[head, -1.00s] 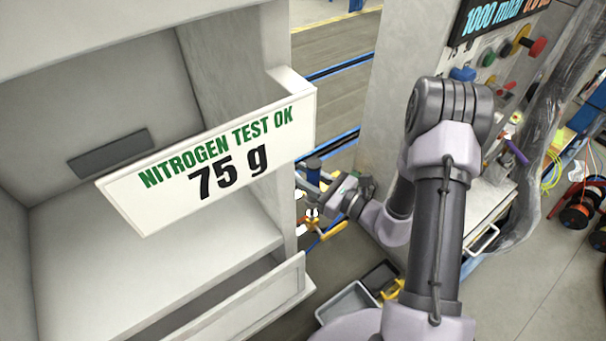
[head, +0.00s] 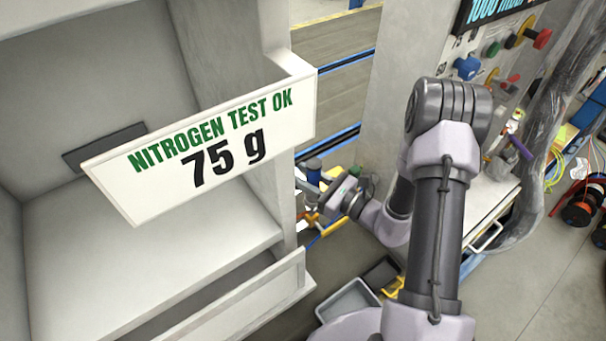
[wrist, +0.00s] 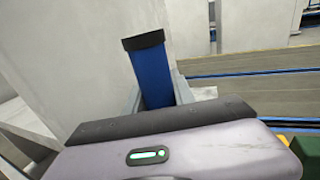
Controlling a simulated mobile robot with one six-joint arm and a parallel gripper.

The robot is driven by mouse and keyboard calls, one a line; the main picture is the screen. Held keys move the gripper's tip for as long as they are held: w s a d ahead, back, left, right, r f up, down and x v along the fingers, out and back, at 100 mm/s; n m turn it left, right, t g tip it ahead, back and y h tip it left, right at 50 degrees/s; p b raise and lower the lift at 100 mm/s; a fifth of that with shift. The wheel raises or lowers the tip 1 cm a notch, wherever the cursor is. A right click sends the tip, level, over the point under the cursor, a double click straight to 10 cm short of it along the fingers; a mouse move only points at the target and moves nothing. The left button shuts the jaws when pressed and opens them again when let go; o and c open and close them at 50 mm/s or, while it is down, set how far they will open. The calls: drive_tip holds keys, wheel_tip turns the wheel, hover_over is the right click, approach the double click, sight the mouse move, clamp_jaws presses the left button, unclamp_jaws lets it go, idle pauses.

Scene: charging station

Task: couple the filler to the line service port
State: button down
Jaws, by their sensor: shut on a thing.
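My gripper (head: 312,186) is at the right edge of the white cabinet, just past the sign. It is shut on a blue cylinder with a dark cap (head: 314,172), which I take to be the filler. In the wrist view the blue cylinder (wrist: 153,76) stands up between the grey fingers, slightly tilted; its lower end is hidden by my gripper's body. Below the gripper in the head view are small yellow and white parts (head: 332,229), partly hidden by the cabinet. I cannot make out the line service port in either view.
A sign reading "NITROGEN TEST OK 75 g" (head: 215,150) hangs across the open white cabinet (head: 150,240). A grey bin (head: 347,302) is on the floor.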

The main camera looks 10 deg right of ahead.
drive_tip(key=shift+f+b, duration=1)
drive_tip(key=shift+f, duration=0.2)
drive_tip(key=c, duration=1)
unclamp_jaws()
drive_tip(key=shift+o, duration=0.2)
drive_tip(key=p+v, duration=0.3)
drive_tip(key=v, duration=1.4)
drive_tip(key=shift+d, duration=0.15)
drive_tip(key=shift+s+r, duration=0.1)
drive_tip(key=shift+s, duration=0.05)
